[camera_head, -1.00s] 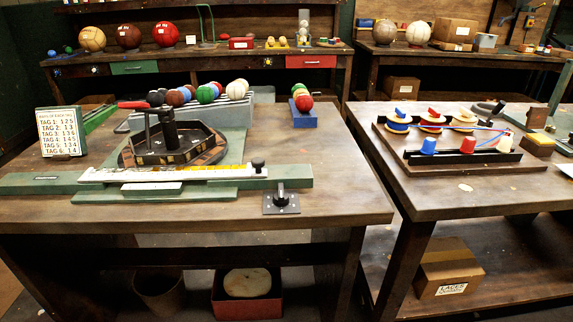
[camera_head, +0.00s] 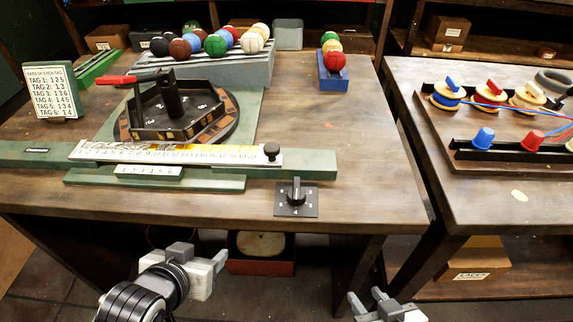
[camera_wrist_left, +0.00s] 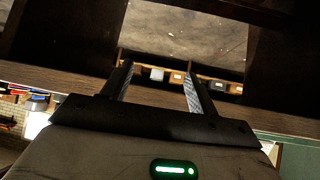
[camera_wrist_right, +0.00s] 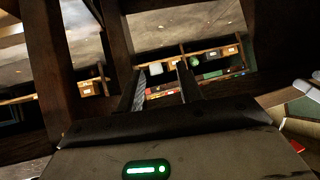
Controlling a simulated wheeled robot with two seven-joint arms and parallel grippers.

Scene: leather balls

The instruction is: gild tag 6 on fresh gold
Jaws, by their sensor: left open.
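The tag card (camera_head: 53,92) at the left lists bars for each tag; its last line reads TAG 6: 14. A press with a red lever (camera_head: 117,80) and dark octagonal tray (camera_head: 180,112) stands on the bench. In front, a white numbered scale (camera_head: 110,152) with a yellow-gold stretch (camera_head: 205,151) lies along a green rail; a black knob (camera_head: 271,151) is at its right end. A small plate numbered 1 to 6 (camera_head: 148,170) sits below. A black dial (camera_head: 296,195) is right of it. My left gripper (camera_head: 203,260) and right gripper (camera_head: 367,298) are open, empty, before the bench.
Coloured balls (camera_head: 215,45) line a grey rack behind the press; more sit in a blue holder (camera_head: 334,82). The right bench (camera_head: 430,190) carries spools and coloured cups (camera_head: 484,138). A red box (camera_head: 262,266) is under my bench.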

